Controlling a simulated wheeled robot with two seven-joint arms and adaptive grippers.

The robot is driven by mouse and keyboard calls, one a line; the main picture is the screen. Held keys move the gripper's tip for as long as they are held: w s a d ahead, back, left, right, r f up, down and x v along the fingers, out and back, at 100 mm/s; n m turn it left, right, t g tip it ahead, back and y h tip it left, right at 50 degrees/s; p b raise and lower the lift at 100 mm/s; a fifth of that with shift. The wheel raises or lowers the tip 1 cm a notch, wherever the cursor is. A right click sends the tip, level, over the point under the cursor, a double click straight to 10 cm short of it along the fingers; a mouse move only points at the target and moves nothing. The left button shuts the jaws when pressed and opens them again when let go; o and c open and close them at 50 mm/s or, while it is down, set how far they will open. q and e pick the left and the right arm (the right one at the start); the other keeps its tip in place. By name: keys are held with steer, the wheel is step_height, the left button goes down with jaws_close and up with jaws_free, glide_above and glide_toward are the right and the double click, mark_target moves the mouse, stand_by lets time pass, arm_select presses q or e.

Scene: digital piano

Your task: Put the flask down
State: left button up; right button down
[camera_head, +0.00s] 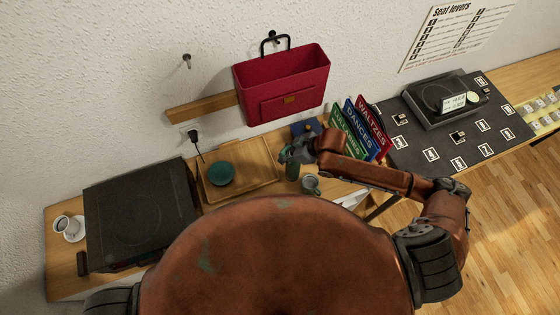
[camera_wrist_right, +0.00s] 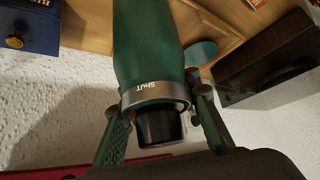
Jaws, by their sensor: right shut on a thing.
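The flask (camera_wrist_right: 150,50) is dark green, with a metal ring lettered "SHUT" and a black cap. In the right wrist view my right gripper (camera_wrist_right: 158,108) is shut around its capped end, one finger on each side. In the head view the flask (camera_head: 292,170) shows small and green below my right gripper (camera_head: 300,150), just right of the wooden tray. I cannot tell whether its base touches the table. My left gripper is not in view.
A grey mug (camera_head: 311,184) stands close right of the flask. The wooden tray (camera_head: 262,158) holds a teal dish (camera_head: 221,173). Upright coloured folders (camera_head: 362,130) stand to the right. A dark turntable-like box (camera_head: 140,212) and a cup on a saucer (camera_head: 70,228) are left.

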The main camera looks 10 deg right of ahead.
steer(key=shift+f, duration=2.45)
steer(key=c, duration=1.4)
jaws_free()
steer(key=shift+f, duration=0.1)
steer(key=shift+c, duration=0.2)
